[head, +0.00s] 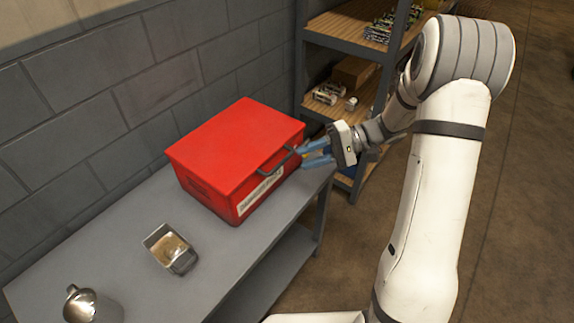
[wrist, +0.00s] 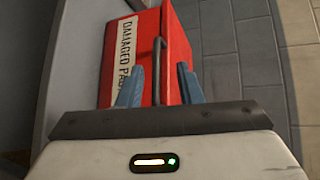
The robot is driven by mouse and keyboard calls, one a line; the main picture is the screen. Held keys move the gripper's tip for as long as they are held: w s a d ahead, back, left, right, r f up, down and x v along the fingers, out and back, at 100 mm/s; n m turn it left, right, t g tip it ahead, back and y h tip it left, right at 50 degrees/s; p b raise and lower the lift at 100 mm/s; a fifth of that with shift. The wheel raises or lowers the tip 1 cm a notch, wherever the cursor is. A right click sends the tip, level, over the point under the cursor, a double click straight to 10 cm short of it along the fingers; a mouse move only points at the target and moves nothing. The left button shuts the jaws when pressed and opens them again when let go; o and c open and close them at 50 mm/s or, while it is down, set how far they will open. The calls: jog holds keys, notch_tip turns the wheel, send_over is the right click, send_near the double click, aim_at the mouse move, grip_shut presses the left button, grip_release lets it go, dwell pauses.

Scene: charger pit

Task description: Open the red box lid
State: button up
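The red box (head: 225,150) stands on a grey table against the block wall, its lid down. A dark handle (head: 275,160) sits on its front, above a white label. In the wrist view the red box (wrist: 178,60) lies ahead, with the handle (wrist: 158,70) between the fingers. My gripper (head: 312,153) is at the box's right front, close to the handle. Its two blue fingers are apart in the wrist view (wrist: 158,85), one on each side of the handle. I see no clear contact with the handle.
A metal tin (head: 170,248) and a metal cup (head: 82,303) stand on the grey table (head: 130,210), nearer than the box. A shelf rack (head: 345,45) with batteries and boxes stands behind my gripper. The floor on the right is clear.

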aim_at(283, 160)
jog(key=shift+t+y, duration=0.4)
jog(key=shift+y, duration=0.4)
jog(key=a+f, duration=0.1)
jog(key=a, duration=0.1)
jog(key=w+a+f, duration=0.1)
jog(key=a, duration=0.1)
jog(key=a+f, duration=0.1)
jog(key=a, duration=0.2)
jog(key=shift+w+f+b, duration=0.15)
jog(key=shift+w+b, duration=0.05)
jog(key=shift+b, duration=0.1)
jog(key=shift+c, duration=0.5)
grip_shut()
